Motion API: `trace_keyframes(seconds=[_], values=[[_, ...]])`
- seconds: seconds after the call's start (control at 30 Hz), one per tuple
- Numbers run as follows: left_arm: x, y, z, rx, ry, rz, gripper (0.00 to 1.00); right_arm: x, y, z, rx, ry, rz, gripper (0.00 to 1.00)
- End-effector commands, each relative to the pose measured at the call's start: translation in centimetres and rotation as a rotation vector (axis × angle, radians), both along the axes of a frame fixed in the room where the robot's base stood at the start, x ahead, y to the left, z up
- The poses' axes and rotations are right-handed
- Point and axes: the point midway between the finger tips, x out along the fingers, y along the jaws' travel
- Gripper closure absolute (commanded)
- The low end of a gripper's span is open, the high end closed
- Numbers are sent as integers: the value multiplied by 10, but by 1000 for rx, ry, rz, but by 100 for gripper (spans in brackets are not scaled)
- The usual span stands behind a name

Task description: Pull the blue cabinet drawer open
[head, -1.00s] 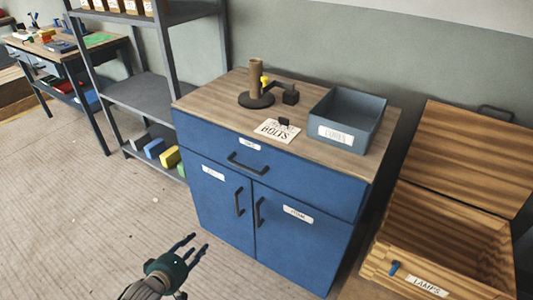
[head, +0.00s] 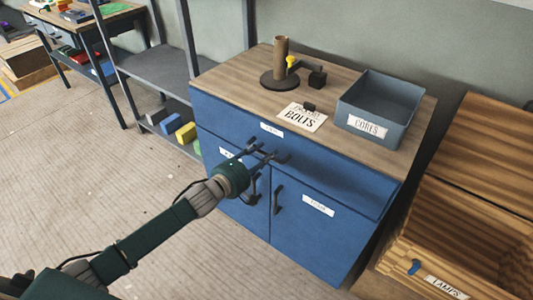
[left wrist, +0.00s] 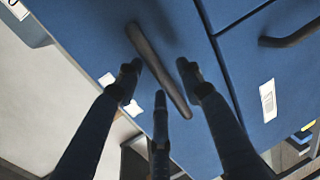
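The blue cabinet (head: 325,245) stands against the wall, its wide top drawer (head: 340,178) flush with the body. The drawer's dark bar handle (head: 284,157) is partly hidden by my left gripper (head: 265,151). In the left wrist view the handle (left wrist: 150,50) runs diagonally between the fingers of my left gripper (left wrist: 161,82). The fingers are spread, one on each side and a third below, with visible gaps to the bar. The left gripper is open at the drawer front. My right gripper is in neither view.
Two doors with dark handles (head: 277,200) sit below the drawer. On top are a grey bin (head: 388,108), a bolts card (head: 302,117) and a round-based stand (head: 281,80). A wooden crate (head: 455,225) stands close at right; a shelf rack (head: 160,75) at left.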

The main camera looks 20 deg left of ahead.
Motion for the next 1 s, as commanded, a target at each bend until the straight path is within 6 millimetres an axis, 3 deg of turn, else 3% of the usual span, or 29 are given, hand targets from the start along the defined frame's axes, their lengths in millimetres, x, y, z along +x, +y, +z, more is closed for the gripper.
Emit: trace_keyframes(seconds=[0.13,0.47,0.67,1.0], values=[[12,-4,-3,2,0,1,62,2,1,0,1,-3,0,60],[14,-5,-4,1,1,0,62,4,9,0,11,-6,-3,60],[14,-5,-4,3,1,0,100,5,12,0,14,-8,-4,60],[10,-3,-3,3,2,1,100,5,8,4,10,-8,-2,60]])
